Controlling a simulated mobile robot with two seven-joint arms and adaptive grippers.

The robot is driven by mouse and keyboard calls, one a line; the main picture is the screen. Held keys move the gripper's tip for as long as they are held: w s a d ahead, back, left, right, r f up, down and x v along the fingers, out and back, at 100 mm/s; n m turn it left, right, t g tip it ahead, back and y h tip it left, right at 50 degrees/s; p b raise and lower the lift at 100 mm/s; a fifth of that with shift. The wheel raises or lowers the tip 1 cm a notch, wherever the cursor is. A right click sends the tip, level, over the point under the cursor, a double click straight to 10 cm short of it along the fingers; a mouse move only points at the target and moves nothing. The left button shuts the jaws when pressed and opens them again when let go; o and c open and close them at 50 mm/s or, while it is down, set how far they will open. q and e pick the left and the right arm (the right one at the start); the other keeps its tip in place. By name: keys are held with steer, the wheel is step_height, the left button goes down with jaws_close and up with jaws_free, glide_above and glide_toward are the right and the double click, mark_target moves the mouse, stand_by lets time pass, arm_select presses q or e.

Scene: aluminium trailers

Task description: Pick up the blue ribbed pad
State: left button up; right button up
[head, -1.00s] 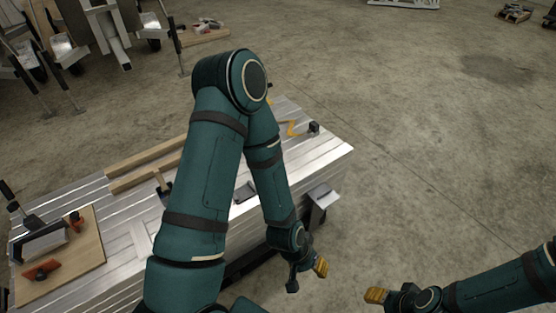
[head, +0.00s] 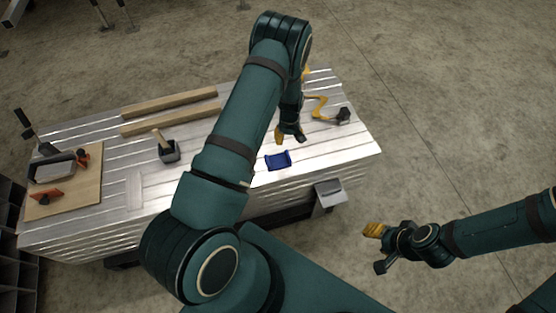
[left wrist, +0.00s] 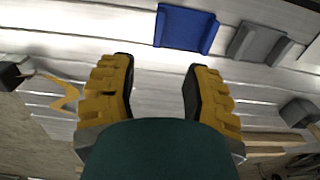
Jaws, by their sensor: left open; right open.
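The blue ribbed pad (head: 278,160) lies on the metal-topped bench (head: 330,149), near its front edge. In the left wrist view the blue pad (left wrist: 185,28) is at the top, beyond the fingertips. My left gripper (head: 290,136) is open and empty, just behind the pad in the head view and apart from it. Its two yellow fingers (left wrist: 160,82) frame bare bench top in the left wrist view. My right gripper (head: 376,246) is open and empty, off the bench to the right. Ribs on the pad cannot be made out.
A grey block (left wrist: 258,43) lies beside the pad in the left wrist view; my arm hides that spot in the head view. A grey box with a wooden handle (head: 168,150), wooden bars (head: 171,102), a yellow item (head: 320,110) and a wooden board (head: 64,196) are on the bench.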

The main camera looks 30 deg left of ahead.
arm_select(q)
steer(key=b, duration=0.1)
glide_above(288, 155)
steer(key=f, duration=0.6)
steer(key=shift+a+f, duration=0.2)
steer(key=shift+f, duration=0.05)
steer(key=shift+d+f+b, duration=0.2)
steer(key=shift+f+b, duration=0.7)
steer(key=shift+f, duration=2.35)
steer(key=shift+o, duration=0.2)
jaws_close()
